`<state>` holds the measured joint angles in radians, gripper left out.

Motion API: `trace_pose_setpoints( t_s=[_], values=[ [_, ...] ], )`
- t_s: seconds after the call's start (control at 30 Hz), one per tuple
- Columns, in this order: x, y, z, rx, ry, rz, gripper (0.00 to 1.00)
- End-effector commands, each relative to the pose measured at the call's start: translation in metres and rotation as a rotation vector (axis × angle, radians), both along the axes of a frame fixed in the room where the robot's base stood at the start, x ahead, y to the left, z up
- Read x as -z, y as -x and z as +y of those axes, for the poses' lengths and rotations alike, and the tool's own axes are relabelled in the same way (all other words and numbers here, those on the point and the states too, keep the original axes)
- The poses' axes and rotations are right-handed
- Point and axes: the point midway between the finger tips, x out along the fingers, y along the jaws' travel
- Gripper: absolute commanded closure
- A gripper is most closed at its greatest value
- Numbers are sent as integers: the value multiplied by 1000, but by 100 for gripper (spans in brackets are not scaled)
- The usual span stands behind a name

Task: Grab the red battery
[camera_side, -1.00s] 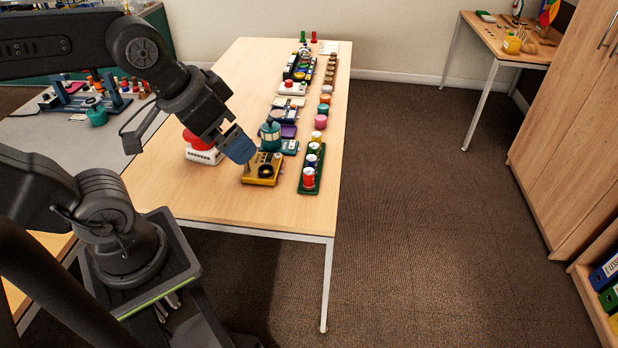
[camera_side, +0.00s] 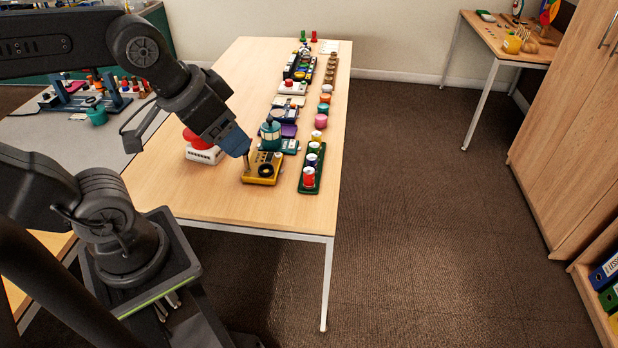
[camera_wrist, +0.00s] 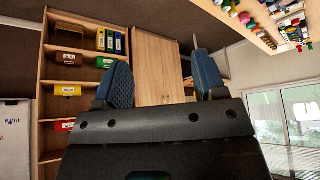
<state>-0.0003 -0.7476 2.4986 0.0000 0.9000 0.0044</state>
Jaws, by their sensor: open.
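A red and white cylinder (camera_side: 309,177), which looks like the red battery, stands upright at the near end of a dark green tray (camera_side: 311,189) by the table's right side. My gripper (camera_side: 243,150) has blue fingers and is left of the tray, near a yellow device (camera_side: 262,168), apart from the red cylinder. In the wrist view my gripper (camera_wrist: 165,80) has its two blue fingers spread wide with nothing between them. The red battery cannot be made out in the wrist view.
More small cylinders stand behind the red one on the tray. A teal and cream canister (camera_side: 270,135) stands behind the yellow device. A white box with a red dome (camera_side: 203,155) is at the left. The near table (camera_side: 225,205) is bare in front.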

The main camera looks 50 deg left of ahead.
Motion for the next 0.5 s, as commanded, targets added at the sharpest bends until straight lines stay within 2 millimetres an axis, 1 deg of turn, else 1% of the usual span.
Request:
trace_pose_setpoints(
  t_s=[0.07,0.17,0.27,0.3,0.37,0.5],
  values=[
    [-1,-6,1,19,-14,10,36],
    [-3,-23,5,90,-57,41,36],
    [-2,-52,13,213,-124,91,36],
    [0,-66,17,270,-152,112,36],
    [4,-87,24,360,-192,144,36],
    [22,-134,43,578,-270,216,36]
  ],
)
